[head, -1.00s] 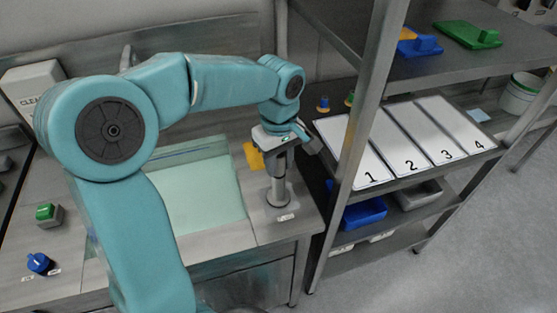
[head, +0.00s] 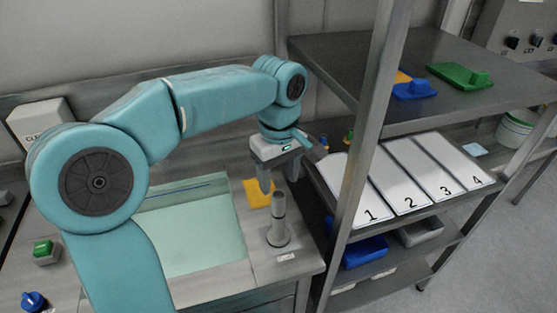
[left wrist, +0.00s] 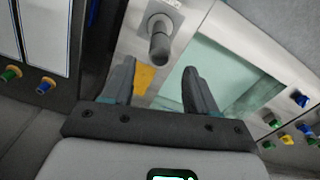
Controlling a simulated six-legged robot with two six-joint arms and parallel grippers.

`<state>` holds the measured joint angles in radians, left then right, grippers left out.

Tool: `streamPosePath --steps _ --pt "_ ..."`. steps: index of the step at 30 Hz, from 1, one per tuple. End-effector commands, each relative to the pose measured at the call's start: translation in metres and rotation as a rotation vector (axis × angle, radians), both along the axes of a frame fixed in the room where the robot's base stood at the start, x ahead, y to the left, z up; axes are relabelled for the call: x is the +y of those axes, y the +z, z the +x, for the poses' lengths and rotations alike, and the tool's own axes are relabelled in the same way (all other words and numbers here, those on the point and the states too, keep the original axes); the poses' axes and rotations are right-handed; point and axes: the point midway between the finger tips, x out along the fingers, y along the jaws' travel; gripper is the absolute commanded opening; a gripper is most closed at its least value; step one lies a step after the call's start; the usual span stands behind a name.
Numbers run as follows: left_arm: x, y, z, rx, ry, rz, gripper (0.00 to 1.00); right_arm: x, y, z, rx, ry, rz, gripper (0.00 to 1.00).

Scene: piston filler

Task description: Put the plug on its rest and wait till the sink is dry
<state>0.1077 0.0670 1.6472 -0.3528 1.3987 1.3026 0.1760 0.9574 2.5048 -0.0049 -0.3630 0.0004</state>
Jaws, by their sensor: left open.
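The plug (head: 279,210), a grey upright cylinder, stands on its small round-based rest (head: 278,240) with a label in front, on the counter right of the sink. It also shows in the left wrist view (left wrist: 158,45). The sink (head: 232,186) holds pale green, see-through water (head: 190,235); whether its level is falling I cannot tell. My left gripper (head: 279,180) is open and empty just above the plug, apart from it. My right gripper is not in view.
A yellow cloth or card (head: 257,192) lies behind the plug. A steel rack (head: 372,130) with numbered white panels (head: 405,180) stands close on the right. A green button (head: 43,248) and a blue knob (head: 33,300) sit on the counter at left.

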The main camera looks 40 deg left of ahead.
Motion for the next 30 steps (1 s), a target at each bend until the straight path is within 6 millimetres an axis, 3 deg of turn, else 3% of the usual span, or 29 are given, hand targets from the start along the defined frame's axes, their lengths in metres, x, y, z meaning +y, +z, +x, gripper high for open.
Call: streamPosePath --steps 3,9,30 --pt "0.0 0.024 0.0 -0.002 -0.001 0.001 0.58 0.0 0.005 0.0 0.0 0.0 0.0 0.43" --pt "0.0 0.04 0.0 0.0 0.0 0.0 0.58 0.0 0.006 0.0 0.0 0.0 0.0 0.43" --pt "0.0 0.04 -0.001 0.001 0.0 0.0 0.58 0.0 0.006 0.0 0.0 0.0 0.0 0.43"
